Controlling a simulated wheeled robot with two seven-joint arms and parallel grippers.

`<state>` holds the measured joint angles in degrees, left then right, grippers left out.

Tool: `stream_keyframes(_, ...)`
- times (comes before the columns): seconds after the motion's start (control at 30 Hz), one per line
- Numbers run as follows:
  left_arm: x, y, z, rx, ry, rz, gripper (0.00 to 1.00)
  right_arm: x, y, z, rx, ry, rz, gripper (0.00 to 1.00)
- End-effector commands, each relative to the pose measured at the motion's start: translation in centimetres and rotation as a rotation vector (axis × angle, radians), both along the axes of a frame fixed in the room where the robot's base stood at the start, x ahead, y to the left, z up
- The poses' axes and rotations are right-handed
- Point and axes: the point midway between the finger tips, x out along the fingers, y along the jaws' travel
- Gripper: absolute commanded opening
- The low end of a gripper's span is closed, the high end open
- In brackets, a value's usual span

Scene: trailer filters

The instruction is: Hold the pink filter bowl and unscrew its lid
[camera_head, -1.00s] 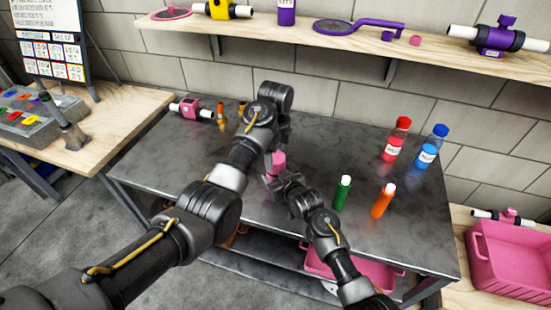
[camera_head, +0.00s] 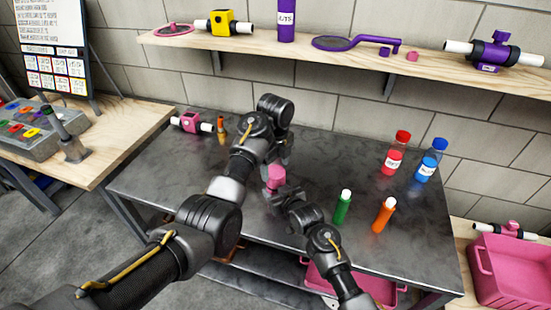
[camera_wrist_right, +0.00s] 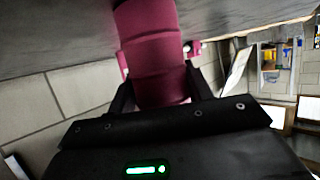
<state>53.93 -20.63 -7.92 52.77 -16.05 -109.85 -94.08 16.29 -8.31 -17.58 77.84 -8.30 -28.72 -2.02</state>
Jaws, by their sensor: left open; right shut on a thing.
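The pink filter bowl (camera_head: 275,178) is upright over the middle of the dark metal table. My right gripper (camera_head: 272,193) is shut on it from the near side. In the right wrist view the pink bowl (camera_wrist_right: 150,50) fills the space between the two black fingers (camera_wrist_right: 158,92). My left gripper (camera_head: 280,158) is open, pointing down just above and behind the bowl. Its arm hides part of its fingers. I cannot tell whether they touch the bowl's top, and the lid does not show clearly apart from the bowl.
A green bottle (camera_head: 343,208) and an orange bottle (camera_head: 384,215) stand right of my right arm. Red (camera_head: 393,155) and blue (camera_head: 429,162) bottles stand behind them. A pink filter housing (camera_head: 191,122) lies at the table's back left. The table (camera_head: 150,180) is clear at left.

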Motion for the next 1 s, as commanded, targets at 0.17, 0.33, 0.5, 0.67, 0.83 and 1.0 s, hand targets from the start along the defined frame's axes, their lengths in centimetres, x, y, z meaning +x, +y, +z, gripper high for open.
stream_keyframes(0.17,0.0,0.1,-2.7,0.002,0.002,0.002,0.74,0.0,0.0,-0.1,-0.001,0.003,0.0,0.0)
stream_keyframes(0.33,0.0,0.1,-4.2,0.001,0.002,0.002,0.74,0.0,0.0,-0.1,-0.001,0.003,0.0,0.0)
stream_keyframes(0.5,0.0,0.0,-4.6,0.0,0.0,0.002,0.74,0.0,0.0,-0.1,-0.001,0.003,0.0,0.0)
stream_keyframes(0.67,0.0,0.0,-4.6,0.0,0.0,0.002,0.74,0.0,0.0,-0.1,-0.001,0.003,0.0,0.0)
stream_keyframes(0.83,0.0,0.0,-4.6,0.0,0.0,0.002,0.54,0.0,0.0,-0.1,-0.001,0.003,0.0,0.0)
stream_keyframes(1.0,0.0,0.0,-4.6,0.0,0.0,0.002,0.32,0.0,0.0,-0.1,-0.001,0.003,0.0,0.0)
